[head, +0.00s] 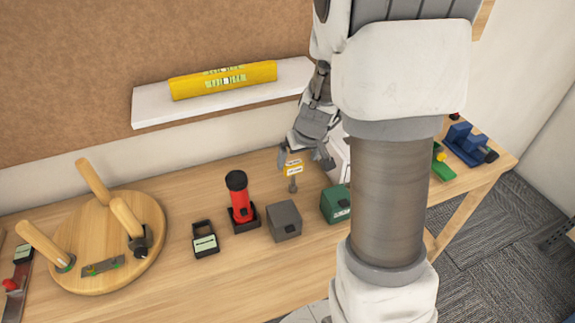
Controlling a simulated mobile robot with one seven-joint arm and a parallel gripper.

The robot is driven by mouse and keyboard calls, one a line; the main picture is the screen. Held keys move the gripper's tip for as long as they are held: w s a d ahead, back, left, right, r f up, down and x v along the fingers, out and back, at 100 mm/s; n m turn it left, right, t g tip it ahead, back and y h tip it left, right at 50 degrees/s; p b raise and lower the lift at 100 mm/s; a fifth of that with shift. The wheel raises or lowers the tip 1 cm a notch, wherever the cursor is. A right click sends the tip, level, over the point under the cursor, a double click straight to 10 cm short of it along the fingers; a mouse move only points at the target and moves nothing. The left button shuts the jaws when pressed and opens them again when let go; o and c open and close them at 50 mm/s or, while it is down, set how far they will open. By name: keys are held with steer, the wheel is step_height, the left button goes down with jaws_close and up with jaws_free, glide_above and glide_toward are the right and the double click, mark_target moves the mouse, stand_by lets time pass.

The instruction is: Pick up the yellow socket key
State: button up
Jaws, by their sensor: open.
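The yellow socket key (293,169) is in the head view near the middle, a small yellow block with a pale label and a grey stem below it. It looks upright over the workbench; whether its stem touches the bench I cannot tell. My gripper (307,163) is open and comes down from above, with one finger left of the key and the other to its right. The yellow part shows in the space between the fingers. Whether either finger touches it I cannot tell.
On the wooden workbench (305,272) stand a grey box (284,222), a green box (336,204), a red-and-black cylinder (240,202) and a dark padlock-shaped item (205,240). A round wooden stool (75,230) lies legs-up at left. A white shelf (155,113) holds a yellow level (222,80).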

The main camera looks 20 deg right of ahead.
mark_target(295, 166)
steer(key=b+x, duration=0.1)
steer(key=x, duration=0.6)
steer(key=shift+w+f, duration=0.1)
steer(key=shift+f, duration=0.1)
jaws_close()
stand_by(0.4)
